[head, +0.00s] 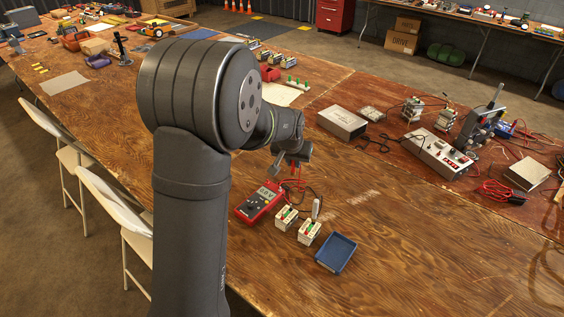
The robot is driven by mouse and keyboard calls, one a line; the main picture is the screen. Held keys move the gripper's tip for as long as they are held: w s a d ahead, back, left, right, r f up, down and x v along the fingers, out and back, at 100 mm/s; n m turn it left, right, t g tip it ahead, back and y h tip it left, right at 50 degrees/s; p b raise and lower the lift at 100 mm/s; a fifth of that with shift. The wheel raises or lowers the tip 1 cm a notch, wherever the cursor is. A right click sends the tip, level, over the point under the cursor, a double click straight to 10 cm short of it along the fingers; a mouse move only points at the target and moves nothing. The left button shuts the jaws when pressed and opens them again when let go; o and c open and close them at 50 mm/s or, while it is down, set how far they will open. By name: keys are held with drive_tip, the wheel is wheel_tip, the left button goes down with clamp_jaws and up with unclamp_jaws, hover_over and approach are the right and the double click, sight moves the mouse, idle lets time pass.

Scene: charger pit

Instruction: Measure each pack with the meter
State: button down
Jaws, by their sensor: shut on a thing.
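My gripper (284,167) is above and behind the meter, small and partly hidden by my arm. It is shut on what looks like a red probe (297,170), above the table. The fingertips are hard to make out.
An empty blue tray (336,252) sits right of the packs. A metal box (342,123) and a power unit (438,153) with cables stand behind. More packs (412,109) stand farther back. The front right of the table is clear.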

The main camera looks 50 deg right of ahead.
drive_tip(key=s+a, duration=0.9)
drive_tip(key=s, duration=0.3)
drive_tip(key=shift+n, duration=0.4)
drive_tip(key=shift+s+a+f, duration=0.15)
drive_tip(key=shift+f, duration=1.45)
drive_tip(key=shift+s+a+f, duration=0.1)
drive_tip(key=shift+a+f, duration=0.05)
drive_tip(key=shift+f, duration=1.45)
drive_tip(key=shift+f, duration=0.95)
drive_tip(key=c, duration=1)
unclamp_jaws()
drive_tip(key=shift+r, duration=0.1)
drive_tip(key=shift+r, duration=3.7)
